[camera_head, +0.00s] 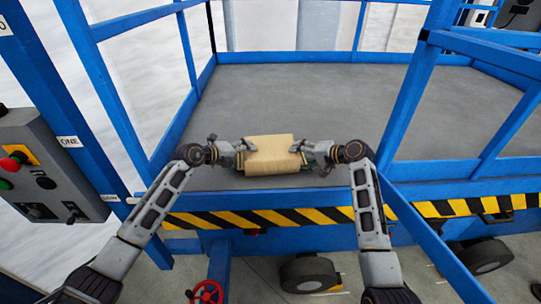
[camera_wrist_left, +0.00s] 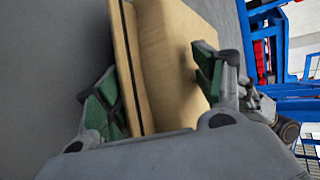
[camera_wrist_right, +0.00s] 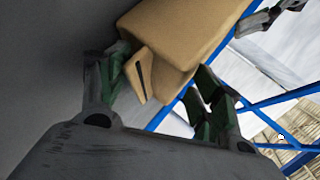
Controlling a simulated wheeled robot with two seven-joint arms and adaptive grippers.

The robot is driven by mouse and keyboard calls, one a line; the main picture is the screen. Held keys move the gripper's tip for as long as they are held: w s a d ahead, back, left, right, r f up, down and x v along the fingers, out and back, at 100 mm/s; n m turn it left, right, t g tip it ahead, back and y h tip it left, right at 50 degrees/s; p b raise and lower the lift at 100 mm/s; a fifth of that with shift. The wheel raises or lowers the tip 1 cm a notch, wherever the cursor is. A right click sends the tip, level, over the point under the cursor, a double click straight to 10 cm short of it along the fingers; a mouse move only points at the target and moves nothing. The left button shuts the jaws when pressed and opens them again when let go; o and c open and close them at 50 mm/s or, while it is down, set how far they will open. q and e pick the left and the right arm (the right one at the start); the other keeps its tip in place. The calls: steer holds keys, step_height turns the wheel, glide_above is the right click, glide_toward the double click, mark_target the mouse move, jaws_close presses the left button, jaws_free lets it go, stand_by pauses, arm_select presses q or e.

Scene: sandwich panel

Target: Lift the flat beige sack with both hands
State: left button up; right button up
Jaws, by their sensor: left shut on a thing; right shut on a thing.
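The flat beige sack (camera_head: 272,154) is in the middle of the head view, over the near part of the grey platform. My left gripper (camera_head: 240,155) is shut on its left end, and my right gripper (camera_head: 305,154) is shut on its right end. In the left wrist view the sack (camera_wrist_left: 165,50) lies between the green-padded fingers of the left gripper (camera_wrist_left: 155,95). In the right wrist view a corner of the sack (camera_wrist_right: 175,35) sits between the fingers of the right gripper (camera_wrist_right: 160,88). I cannot tell whether the sack touches the platform.
The grey platform (camera_head: 330,95) is clear behind the sack. Blue rails and posts (camera_head: 415,90) frame it, and a yellow-black striped edge (camera_head: 290,216) runs along its front. A grey control box (camera_head: 45,170) with buttons stands at the left.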

arm_select(q)
steer(key=shift+d, duration=0.1)
steer(key=c, duration=0.5)
arm_select(e)
steer(key=shift+a+r, duration=0.1)
steer(key=c, duration=0.4)
arm_select(q)
steer(key=shift+s, duration=0.1)
arm_select(e)
steer(key=c, duration=0.3)
arm_select(q)
steer(key=shift+d+r+p, duration=0.15)
steer(key=shift+r+p, duration=0.15)
steer(key=shift+p, duration=0.05)
arm_select(e)
steer(key=shift+a+r, duration=0.1)
steer(key=shift+r, duration=0.25)
steer(key=shift+c, duration=0.2)
